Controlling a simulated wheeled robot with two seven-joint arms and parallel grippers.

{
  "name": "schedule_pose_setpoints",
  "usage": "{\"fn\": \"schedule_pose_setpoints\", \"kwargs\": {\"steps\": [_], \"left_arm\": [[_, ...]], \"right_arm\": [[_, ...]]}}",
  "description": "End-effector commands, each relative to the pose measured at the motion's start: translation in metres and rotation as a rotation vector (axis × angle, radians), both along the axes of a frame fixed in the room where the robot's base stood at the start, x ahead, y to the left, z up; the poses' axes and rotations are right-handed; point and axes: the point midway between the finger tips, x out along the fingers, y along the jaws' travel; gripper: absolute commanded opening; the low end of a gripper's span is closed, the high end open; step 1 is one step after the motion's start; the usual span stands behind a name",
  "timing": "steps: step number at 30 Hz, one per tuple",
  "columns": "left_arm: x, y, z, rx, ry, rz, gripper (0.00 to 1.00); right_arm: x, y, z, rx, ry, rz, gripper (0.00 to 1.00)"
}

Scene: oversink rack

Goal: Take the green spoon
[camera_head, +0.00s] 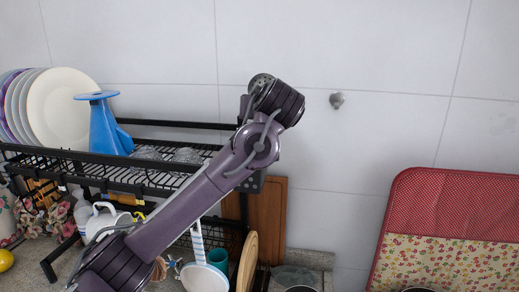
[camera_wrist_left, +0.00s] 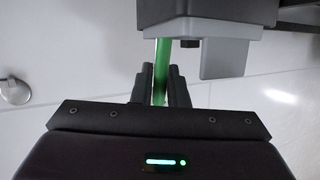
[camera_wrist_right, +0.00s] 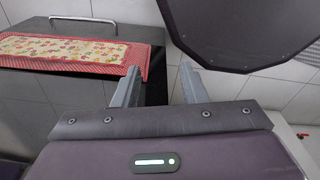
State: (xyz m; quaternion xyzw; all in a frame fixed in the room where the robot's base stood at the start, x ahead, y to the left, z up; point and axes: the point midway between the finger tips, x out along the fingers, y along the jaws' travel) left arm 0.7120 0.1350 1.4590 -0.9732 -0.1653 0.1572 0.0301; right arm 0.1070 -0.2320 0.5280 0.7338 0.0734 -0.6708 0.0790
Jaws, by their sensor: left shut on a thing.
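The green spoon (camera_wrist_left: 161,66) shows in the left wrist view as a slim green shaft. My left gripper (camera_wrist_left: 160,82) is shut on it, with a dark finger on each side. The spoon's far end is hidden behind a dark and grey block at the top of that view, so I cannot see its bowl. In the head view an arm crosses the rack, but no fingertips and no green spoon can be made out. My right gripper (camera_wrist_right: 158,82) is open, with nothing between its fingers.
A black two-level rack (camera_head: 180,126) stands against the tiled wall. It holds white plates (camera_head: 62,105), a blue funnel-shaped thing (camera_head: 103,130) and several mugs and utensils. A red patterned mat (camera_head: 450,200) stands at the right. A grey wall knob (camera_head: 336,100) sticks out above open wall.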

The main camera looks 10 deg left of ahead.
Motion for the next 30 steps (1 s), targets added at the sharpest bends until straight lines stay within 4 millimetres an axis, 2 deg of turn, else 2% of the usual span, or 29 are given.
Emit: {"fn": "schedule_pose_setpoints", "kwargs": {"steps": [1, 30], "left_arm": [[0.0, 0.0, 0.007, -0.001, -0.001, 0.0, 0.03], [0.0, 0.0, 0.075, 0.0, -0.001, -0.001, 0.03]], "right_arm": [[0.0, 0.0, 0.005, 0.0, 0.0, 0.0, 0.39], [0.0, 0.002, 0.047, 0.004, -0.001, -0.002, 0.39]]}}
